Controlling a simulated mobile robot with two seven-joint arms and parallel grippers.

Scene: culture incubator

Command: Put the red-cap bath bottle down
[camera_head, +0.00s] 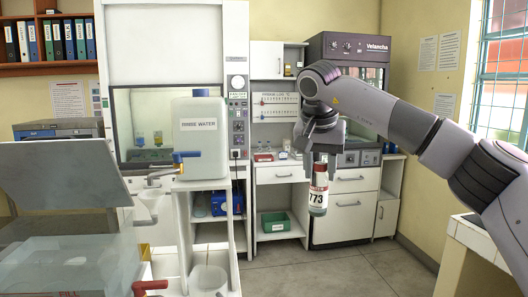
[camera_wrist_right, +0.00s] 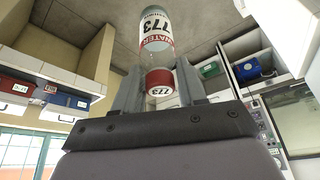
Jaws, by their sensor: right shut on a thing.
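The red-cap bath bottle (camera_head: 318,198) hangs upright below my right gripper (camera_head: 322,152) in the head view. My right gripper is shut on the cap. My left gripper is not in view.
A rinse water tank (camera_head: 201,135) stands on a white stand left of the bottle. A white bench (camera_head: 281,174) with a green bin (camera_head: 276,222) below stands behind. A white-topped table (camera_head: 485,238) is at the right edge. Open floor (camera_head: 350,272) lies below the bottle.

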